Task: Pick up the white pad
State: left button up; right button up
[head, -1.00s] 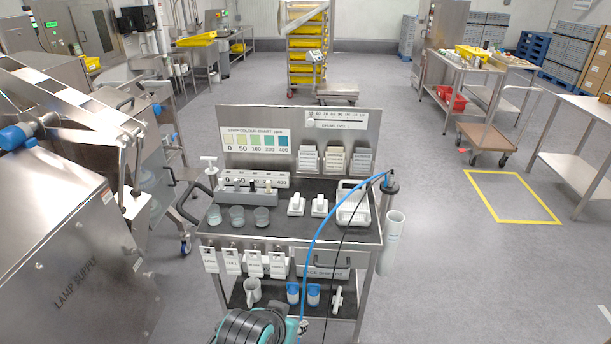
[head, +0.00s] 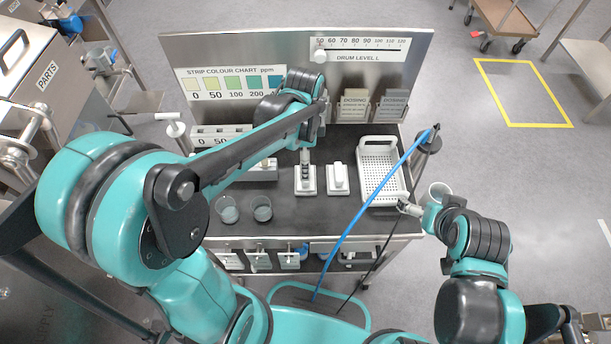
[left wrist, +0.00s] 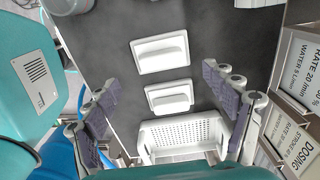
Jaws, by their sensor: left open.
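Two white pads with raised grips lie side by side on the dark cart top: a left pad (head: 305,187) and a right pad (head: 338,180). Both show in the left wrist view, the left pad larger (left wrist: 160,53) and the right pad smaller (left wrist: 169,97). My left gripper (head: 306,160) hangs over the left pad in the head view and partly hides it. In the left wrist view its fingers (left wrist: 166,108) are spread wide and hold nothing. My right gripper (head: 410,206) is at the basket's front right corner; its finger gap is unclear.
A white perforated basket (head: 378,196) stands right of the pads. The back panel (head: 365,55) carries a colour chart and dosing cards (head: 353,106). A blue hose (head: 372,200) crosses the cart's right front.

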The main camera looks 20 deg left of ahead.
pick_arm(q)
notch_tip(320, 180, down, 2)
jog(key=shift+f+b, duration=0.1)
jog(key=shift+b, duration=0.3)
jog(key=shift+f, duration=0.3)
notch_tip(320, 180, down, 5)
jog(key=b, duration=0.2)
jog(key=shift+w+d+r+b, duration=0.1)
jog(key=shift+w+b, duration=0.05)
jog(key=shift+b, duration=0.25)
jog(key=shift+r, duration=0.1)
jog(key=shift+c, duration=0.2)
jog(key=c, duration=1.2)
